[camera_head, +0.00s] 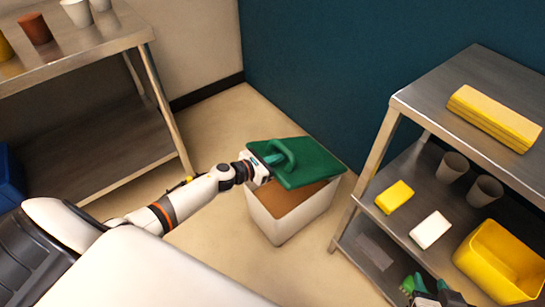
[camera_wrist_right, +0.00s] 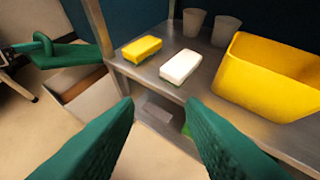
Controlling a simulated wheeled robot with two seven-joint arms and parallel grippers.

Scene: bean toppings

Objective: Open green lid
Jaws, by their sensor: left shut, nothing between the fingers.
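The green lid (camera_head: 312,166) lies across the back of a white bin (camera_head: 290,222), leaving the front of the opening uncovered with brown contents (camera_head: 290,199) showing. The lid's raised handle loop (camera_head: 288,152) is at its left side. My left gripper (camera_head: 274,160) is shut at the handle, with its green fingertips beside or under the loop; contact is unclear. The lid (camera_wrist_right: 72,55) and bin (camera_wrist_right: 82,100) also show at the left of the right wrist view. My right gripper (camera_wrist_right: 160,115) is open and empty; it also shows at the bottom of the head view (camera_head: 428,290).
A metal shelf (camera_head: 405,100) at right holds yellow blocks (camera_head: 495,118), a yellow sponge (camera_head: 394,197), a white sponge (camera_head: 430,229), two grey cups (camera_head: 485,190) and a yellow tub (camera_head: 500,265). Another metal shelf (camera_head: 75,50) stands at left.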

